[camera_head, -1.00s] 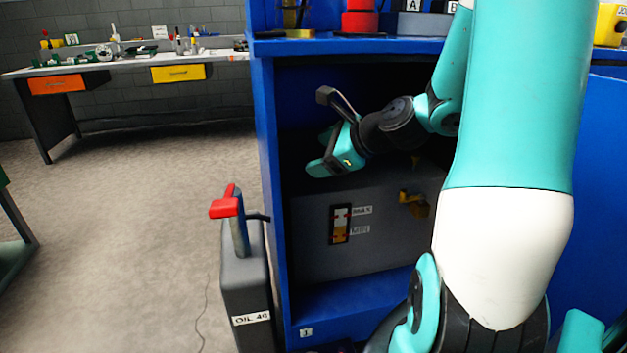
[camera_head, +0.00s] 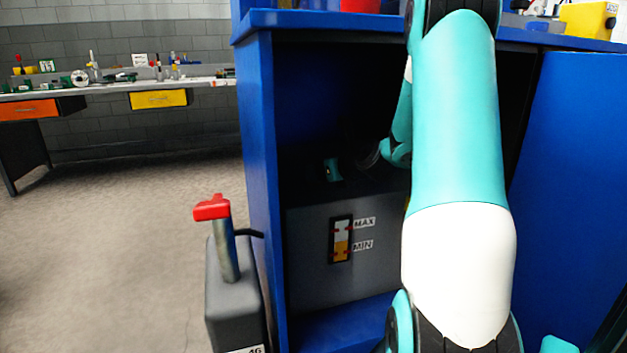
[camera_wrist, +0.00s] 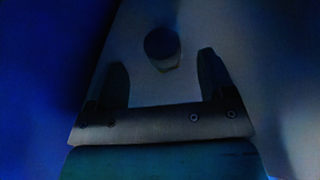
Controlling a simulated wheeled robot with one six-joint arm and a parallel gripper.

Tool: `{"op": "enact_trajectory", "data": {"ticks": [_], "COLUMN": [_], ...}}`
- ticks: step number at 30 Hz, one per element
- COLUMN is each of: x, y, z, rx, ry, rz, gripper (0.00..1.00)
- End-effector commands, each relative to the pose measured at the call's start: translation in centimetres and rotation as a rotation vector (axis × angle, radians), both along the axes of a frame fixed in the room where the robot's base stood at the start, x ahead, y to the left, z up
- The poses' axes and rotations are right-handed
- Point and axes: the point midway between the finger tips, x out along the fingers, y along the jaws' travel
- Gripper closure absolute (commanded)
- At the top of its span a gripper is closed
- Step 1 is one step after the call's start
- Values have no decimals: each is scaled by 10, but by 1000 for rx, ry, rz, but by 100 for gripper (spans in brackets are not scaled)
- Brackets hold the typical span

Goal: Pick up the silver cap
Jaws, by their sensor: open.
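The cap (camera_wrist: 162,43) shows in the wrist view as a dark, round knob in deep shadow, on the grey top of the tank. Its silver colour does not show in this light. My gripper (camera_wrist: 163,65) is open and empty. Its two fingers point toward the cap, which lies just beyond the fingertips and roughly midway between them. In the head view my gripper (camera_head: 334,170) is inside the dark cabinet, above the grey tank (camera_head: 310,225). I cannot make out the cap there.
The blue cabinet (camera_head: 258,150) closes around my arm, with a side wall at left and a shelf top above. The tank front has a MAX/MIN level gauge (camera_head: 341,239). A grey oil can with a red handle (camera_head: 212,208) stands outside at left. Open floor lies further left.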

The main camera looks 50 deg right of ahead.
Motion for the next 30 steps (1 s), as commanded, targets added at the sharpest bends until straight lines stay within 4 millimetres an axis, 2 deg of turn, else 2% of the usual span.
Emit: {"op": "enact_trajectory", "data": {"ticks": [5, 10, 14, 23, 27, 30], "x": [11, 34, 49, 53, 53, 53], "y": [-1, -8, -12, -14, -14, -14], "z": [-6, -20, -23, -23, -23, -23], "rx": [-1, -2, 0, 0, 0, 0], "ry": [-1, -1, -1, 0, 0, 0], "rz": [4, 6, 5, 3, 3, 3], "gripper": [24, 24, 24, 24, 56, 76]}}
